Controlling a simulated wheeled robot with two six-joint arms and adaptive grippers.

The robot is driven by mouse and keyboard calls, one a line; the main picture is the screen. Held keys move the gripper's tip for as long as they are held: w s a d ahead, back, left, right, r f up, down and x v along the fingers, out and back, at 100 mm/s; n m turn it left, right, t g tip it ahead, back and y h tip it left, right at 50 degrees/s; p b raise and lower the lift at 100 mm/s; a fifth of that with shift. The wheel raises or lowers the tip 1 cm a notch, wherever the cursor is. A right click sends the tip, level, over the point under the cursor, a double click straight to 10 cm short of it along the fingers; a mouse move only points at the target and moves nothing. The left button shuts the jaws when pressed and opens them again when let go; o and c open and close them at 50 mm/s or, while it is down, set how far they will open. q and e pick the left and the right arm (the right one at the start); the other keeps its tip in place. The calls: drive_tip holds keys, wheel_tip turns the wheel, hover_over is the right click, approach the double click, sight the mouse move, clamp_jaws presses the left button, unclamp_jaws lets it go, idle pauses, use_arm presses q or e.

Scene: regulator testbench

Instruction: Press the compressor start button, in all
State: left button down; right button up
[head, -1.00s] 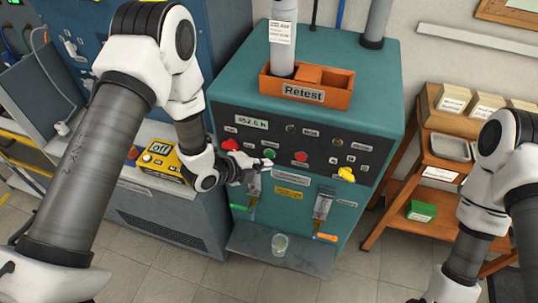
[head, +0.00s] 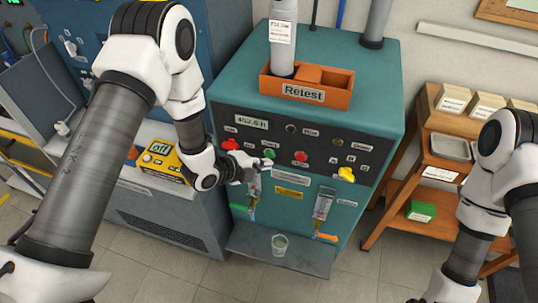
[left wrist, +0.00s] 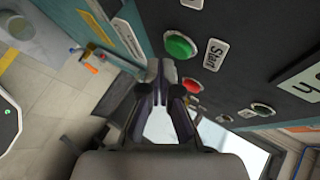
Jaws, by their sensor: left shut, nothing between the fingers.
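The teal compressor cabinet has a dark control panel, with the green start button (head: 270,154) near its middle. In the left wrist view the green button (left wrist: 180,46) shows large, beside a white label reading "Start" (left wrist: 213,54). My left gripper (head: 268,163) is shut and empty, with its tips just below the green button in the head view. In the left wrist view its fingertips (left wrist: 164,72) are close together near the panel, a little apart from the button in the picture. Whether they touch the panel cannot be told. My right gripper is outside the head view.
A red button (head: 301,156) is right of the green one, and a larger red knob (head: 231,144) is left. An orange "Retest" tray (head: 333,87) is on top. A cup (head: 279,244) stands on the ledge.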

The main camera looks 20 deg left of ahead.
use_arm(q)
drive_tip(key=shift+w, duration=0.3)
drive_tip(key=shift+w, duration=0.5)
idle(0.5)
drive_tip(key=shift+s, duration=0.1)
drive_tip(key=shift+s+b, duration=0.3)
drive_tip(key=shift+s, duration=0.5)
drive_tip(key=s, duration=0.5)
drive_tip(key=shift+a, duration=0.1)
idle(0.8)
